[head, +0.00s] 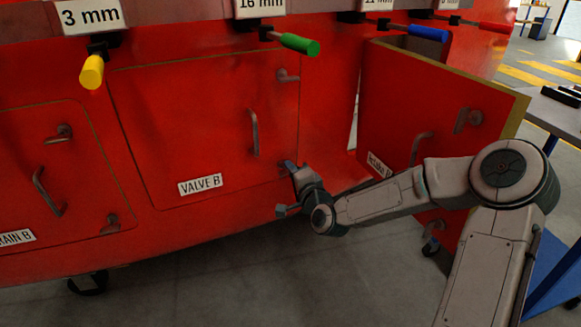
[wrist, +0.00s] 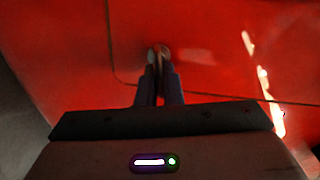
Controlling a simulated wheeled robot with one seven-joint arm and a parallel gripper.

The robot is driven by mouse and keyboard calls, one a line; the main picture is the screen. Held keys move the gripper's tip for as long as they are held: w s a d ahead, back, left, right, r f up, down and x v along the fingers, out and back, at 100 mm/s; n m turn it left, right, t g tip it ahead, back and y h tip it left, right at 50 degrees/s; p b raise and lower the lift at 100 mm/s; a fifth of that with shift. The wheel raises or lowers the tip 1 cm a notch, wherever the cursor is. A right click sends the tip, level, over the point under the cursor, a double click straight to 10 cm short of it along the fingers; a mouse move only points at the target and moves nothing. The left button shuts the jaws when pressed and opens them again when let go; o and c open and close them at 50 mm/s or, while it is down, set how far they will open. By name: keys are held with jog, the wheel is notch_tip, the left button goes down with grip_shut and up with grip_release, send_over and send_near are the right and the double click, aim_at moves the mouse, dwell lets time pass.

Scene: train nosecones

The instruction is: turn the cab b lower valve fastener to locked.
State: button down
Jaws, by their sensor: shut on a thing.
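The cab B valve panel, labelled VALVE B (head: 200,184), is a red door that sits closed in the red body. Its upper fastener (head: 287,76) is a grey lever near the top right corner. My gripper (head: 291,166) is at the panel's lower right corner, over the lower valve fastener, which it mostly hides in the head view. In the wrist view my gripper (wrist: 159,72) has its two fingers closed around the lower valve fastener (wrist: 162,49), a small grey knob against the red surface. The fastener's exact angle cannot be told.
A grey handle (head: 254,132) stands on the valve panel. To the right a red door (head: 430,100) hangs open near my arm. Drivers with yellow (head: 91,72), green (head: 300,44) and blue (head: 428,33) handles hang above. The drain panel (head: 50,170) is at left.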

jog(key=shift+f+m, duration=0.1)
jog(key=shift+m, duration=0.9)
jog(key=shift+p, duration=0.3)
jog(key=c, duration=1.6)
grip_release()
jog(key=shift+p+v, duration=4.9)
jog(key=shift+v, duration=2)
